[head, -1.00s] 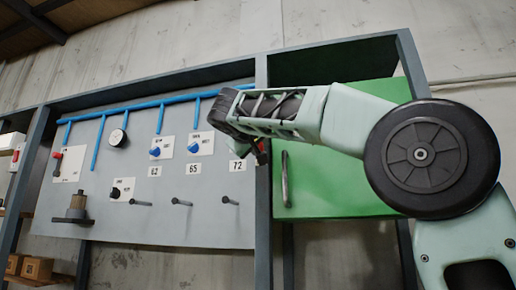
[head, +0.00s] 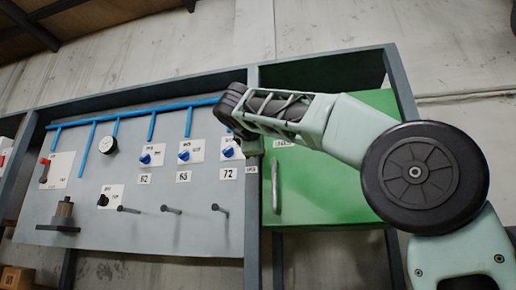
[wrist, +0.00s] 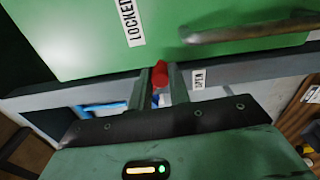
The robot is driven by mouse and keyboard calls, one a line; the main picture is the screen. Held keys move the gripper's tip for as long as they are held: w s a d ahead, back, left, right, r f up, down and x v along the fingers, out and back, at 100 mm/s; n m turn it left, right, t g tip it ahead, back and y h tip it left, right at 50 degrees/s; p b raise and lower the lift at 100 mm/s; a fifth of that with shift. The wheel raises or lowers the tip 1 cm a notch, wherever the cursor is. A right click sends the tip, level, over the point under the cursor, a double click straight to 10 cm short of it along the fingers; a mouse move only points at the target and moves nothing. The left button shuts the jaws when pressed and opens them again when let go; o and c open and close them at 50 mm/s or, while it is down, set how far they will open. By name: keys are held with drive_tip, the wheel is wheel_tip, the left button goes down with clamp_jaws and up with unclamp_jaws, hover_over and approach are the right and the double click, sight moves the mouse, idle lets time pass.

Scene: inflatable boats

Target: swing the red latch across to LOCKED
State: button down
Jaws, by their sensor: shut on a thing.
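The red latch (wrist: 161,72) shows in the wrist view at the lower edge of the green door, with its red end between the two fingers. My gripper (wrist: 162,84) is shut on it. The white LOCKED label (wrist: 130,20) is on the green door, above and left of the latch. The OPEN label (wrist: 199,80) is on the grey frame, just right of the fingers. In the head view the LOCKED label (head: 284,143) and OPEN label (head: 252,169) flank my wrist's end; the latch and fingertips are hidden there behind my arm.
The green door (head: 325,190) has a metal bar handle (head: 276,188), also near the fingers in the wrist view (wrist: 250,30). Left of the frame post, a grey panel (head: 100,220) carries blue pipes, knobs, a gauge and protruding pegs (head: 220,210).

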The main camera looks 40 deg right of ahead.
drive_tip(key=shift+s+d+r+n+p, duration=0.1)
drive_tip(key=shift+r+n+p, duration=0.45)
drive_tip(key=shift+n, duration=0.65)
drive_tip(key=shift+s+d+r+n+p, duration=0.1)
drive_tip(key=shift+r+n+p, duration=0.25)
drive_tip(key=shift+n+p, duration=0.6)
drive_tip(key=shift+s+r+n+p, duration=0.1)
drive_tip(key=shift+r+n+p, duration=0.3)
drive_tip(key=shift+n, duration=1.05)
drive_tip(key=c, duration=1.3)
unclamp_jaws()
drive_tip(key=shift+w, duration=0.1)
drive_tip(key=b+v, duration=0.4)
drive_tip(key=v, duration=1.3)
drive_tip(key=shift+b, duration=0.3)
drive_tip(key=shift+a, duration=0.15)
